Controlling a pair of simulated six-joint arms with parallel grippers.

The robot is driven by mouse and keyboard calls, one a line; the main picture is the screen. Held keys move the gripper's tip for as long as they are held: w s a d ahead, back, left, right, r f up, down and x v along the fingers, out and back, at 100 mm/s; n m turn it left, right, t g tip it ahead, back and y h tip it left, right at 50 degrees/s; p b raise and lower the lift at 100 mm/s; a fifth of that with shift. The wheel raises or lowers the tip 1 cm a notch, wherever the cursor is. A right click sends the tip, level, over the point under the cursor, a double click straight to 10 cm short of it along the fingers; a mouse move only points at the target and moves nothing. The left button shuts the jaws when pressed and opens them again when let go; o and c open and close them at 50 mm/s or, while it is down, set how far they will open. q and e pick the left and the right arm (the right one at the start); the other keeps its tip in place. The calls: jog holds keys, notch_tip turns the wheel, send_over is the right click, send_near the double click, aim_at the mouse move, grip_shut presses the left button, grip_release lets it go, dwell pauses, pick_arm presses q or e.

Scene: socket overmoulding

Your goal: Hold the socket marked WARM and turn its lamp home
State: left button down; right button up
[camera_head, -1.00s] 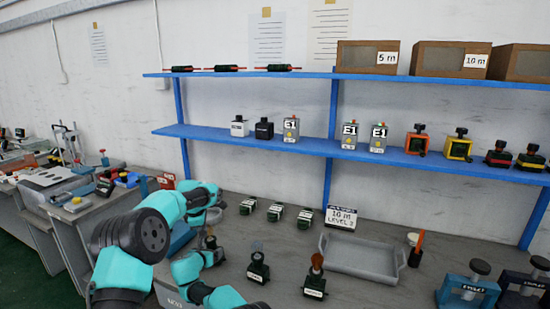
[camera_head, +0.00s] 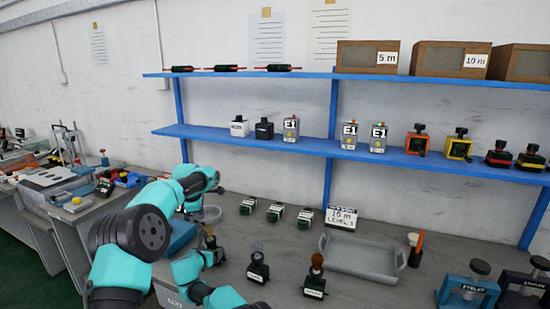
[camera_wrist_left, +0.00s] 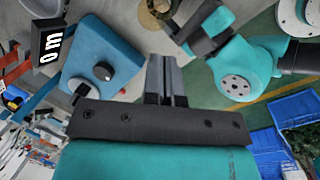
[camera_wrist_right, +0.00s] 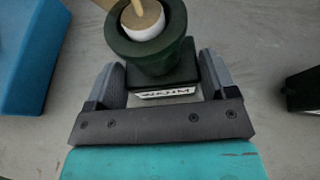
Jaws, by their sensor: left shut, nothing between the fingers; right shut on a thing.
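The dark green socket marked WARM (camera_wrist_right: 165,65) stands on the bench in the right wrist view, its label facing my gripper. A lamp (camera_wrist_right: 143,17) with a white collar and tan top sits in its round mouth; its upper part is cut off, and I cannot tell how far it is turned in. My right gripper (camera_wrist_right: 165,88) is shut on the socket's base, one finger on each side. In the head view this socket (camera_head: 210,243) is small beside my right arm. My left gripper (camera_wrist_left: 166,80) is shut and empty, above the bench near a blue device.
The blue device (camera_wrist_left: 100,60) with dark knobs lies left of my left fingers. Two more sockets (camera_head: 258,268) (camera_head: 315,282) stand to the right of the held one. A grey tray (camera_head: 360,258) and a level sign (camera_head: 341,217) are farther right. A blue shelf (camera_head: 330,143) runs behind.

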aim_at(207, 230)
pick_arm(q)
jog(key=d+m+y, duration=0.1)
jog(key=m, duration=0.3)
jog(key=d+m+t+y, duration=0.1)
jog(key=m, duration=0.3)
jog(key=w+d+r+m+y, duration=0.1)
jog(key=m, duration=0.3)
jog(key=shift+d+t, duration=0.3)
jog(key=shift+d, duration=0.1)
jog(key=shift+s+d+f, duration=0.1)
jog(key=shift+d+f, duration=0.05)
jog(key=shift+f, duration=1.65)
jog(key=shift+d+f, duration=0.15)
jog(key=shift+f, duration=1.6)
jog(key=shift+w+a, duration=0.3)
jog(key=shift+a, duration=0.15)
jog(key=shift+s+a+f, duration=0.15)
jog(key=shift+s+a, duration=0.2)
jog(key=shift+a, duration=0.15)
pick_arm(e)
jog(key=shift+d, duration=0.1)
